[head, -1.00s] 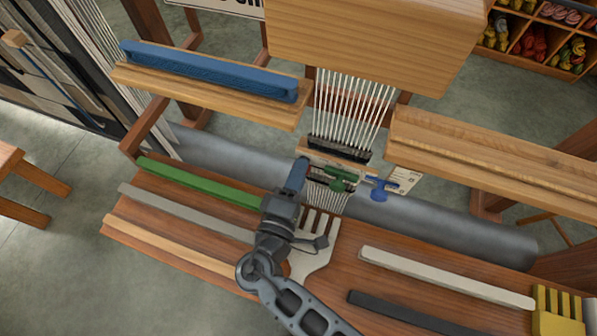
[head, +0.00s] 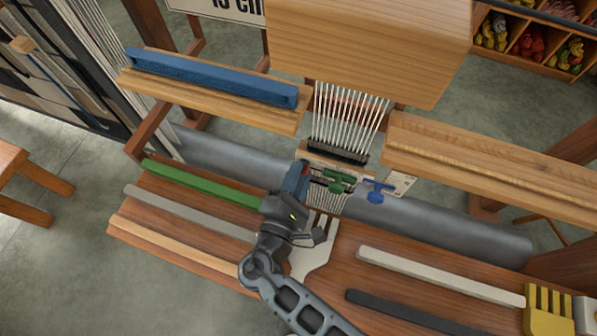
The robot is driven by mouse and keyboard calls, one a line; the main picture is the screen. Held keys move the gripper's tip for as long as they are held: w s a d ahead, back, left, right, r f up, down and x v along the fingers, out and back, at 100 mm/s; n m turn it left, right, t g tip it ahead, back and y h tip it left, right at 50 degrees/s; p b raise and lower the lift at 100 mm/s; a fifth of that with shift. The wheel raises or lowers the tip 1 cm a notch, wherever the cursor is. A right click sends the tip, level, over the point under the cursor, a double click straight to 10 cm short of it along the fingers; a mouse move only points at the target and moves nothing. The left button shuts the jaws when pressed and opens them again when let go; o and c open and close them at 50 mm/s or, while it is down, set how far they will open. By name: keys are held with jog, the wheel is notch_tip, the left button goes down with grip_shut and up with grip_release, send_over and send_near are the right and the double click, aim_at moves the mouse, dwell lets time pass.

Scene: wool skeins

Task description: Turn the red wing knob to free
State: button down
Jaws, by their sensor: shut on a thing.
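My gripper (head: 301,180) is at the left end of the small fitting in the middle of the loom. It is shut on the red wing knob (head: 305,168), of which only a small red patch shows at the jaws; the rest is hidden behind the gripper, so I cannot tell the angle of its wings. A green wing knob (head: 341,186) sits just to the right on the same fitting. A blue wing knob (head: 376,192) is farther right. The gripper does not visibly touch the green or blue knob.
White warp threads (head: 347,118) rise above the fitting. A pale comb (head: 313,255) lies close under my wrist. Green (head: 200,183), grey (head: 185,210) and white (head: 440,277) bars lie on the lower board. A blue bar (head: 210,77) rests on the upper left shelf.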

jog(key=n+p, duration=0.5)
jog(key=n, duration=0.5)
jog(key=shift+n, duration=0.3)
dwell(0.4)
jog(key=c, duration=1.2)
grip_release()
jog(key=shift+s, duration=0.1)
jog(key=shift+b+v, duration=0.5)
jog(key=shift+v, duration=3.35)
